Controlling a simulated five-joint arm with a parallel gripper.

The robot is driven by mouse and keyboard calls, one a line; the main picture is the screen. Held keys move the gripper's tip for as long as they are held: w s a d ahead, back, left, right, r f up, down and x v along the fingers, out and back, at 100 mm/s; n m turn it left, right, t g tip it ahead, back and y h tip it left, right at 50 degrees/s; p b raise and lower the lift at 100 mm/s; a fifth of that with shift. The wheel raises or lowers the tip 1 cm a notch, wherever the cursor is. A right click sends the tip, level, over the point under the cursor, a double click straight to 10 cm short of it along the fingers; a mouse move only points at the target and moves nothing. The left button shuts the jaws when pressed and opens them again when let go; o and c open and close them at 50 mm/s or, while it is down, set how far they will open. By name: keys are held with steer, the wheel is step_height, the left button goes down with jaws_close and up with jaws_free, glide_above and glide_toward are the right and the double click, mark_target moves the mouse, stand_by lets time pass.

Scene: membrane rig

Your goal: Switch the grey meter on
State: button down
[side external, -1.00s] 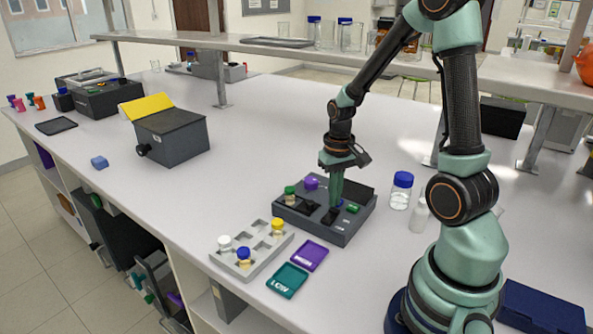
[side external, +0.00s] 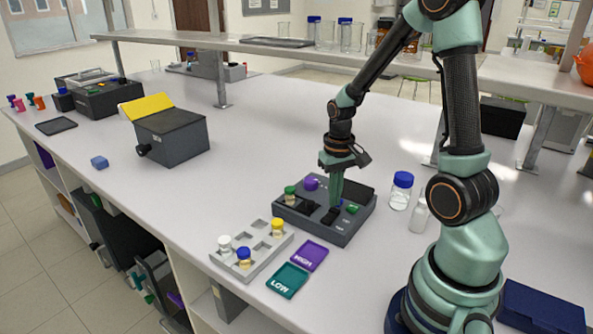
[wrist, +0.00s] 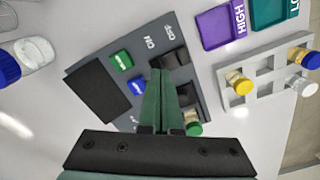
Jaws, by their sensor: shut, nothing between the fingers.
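The grey meter (side external: 345,233) sits on the bench at centre, below my gripper (side external: 334,208). It also shows in the wrist view (wrist: 196,64), with ON and OFF lettering along one edge. A black switch piece (wrist: 176,60) lies beside the lettering; another view of it is at the side (side external: 331,217). My fingers hide part of the top face.
A grey rack (side external: 252,262) with capped vials stands in front left of the meter. Purple HIGH (side external: 310,256) and teal LOW (side external: 288,280) trays lie in front. A blue-capped bottle (side external: 401,190) stands to the right.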

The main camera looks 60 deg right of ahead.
mark_target(333, 210)
steer(key=shift+f, duration=0.95)
stand_by(0.6)
steer(key=shift+r, duration=3.5)
steer(key=s+a+r+n+t, duration=0.1)
steer(key=a+r+n+t, duration=0.4)
steer(key=a+r, duration=0.7)
steer(key=a+n, duration=0.1)
steer(key=a, duration=0.2)
steer(key=shift+s+t, duration=0.15)
steer(key=shift+t, duration=0.15)
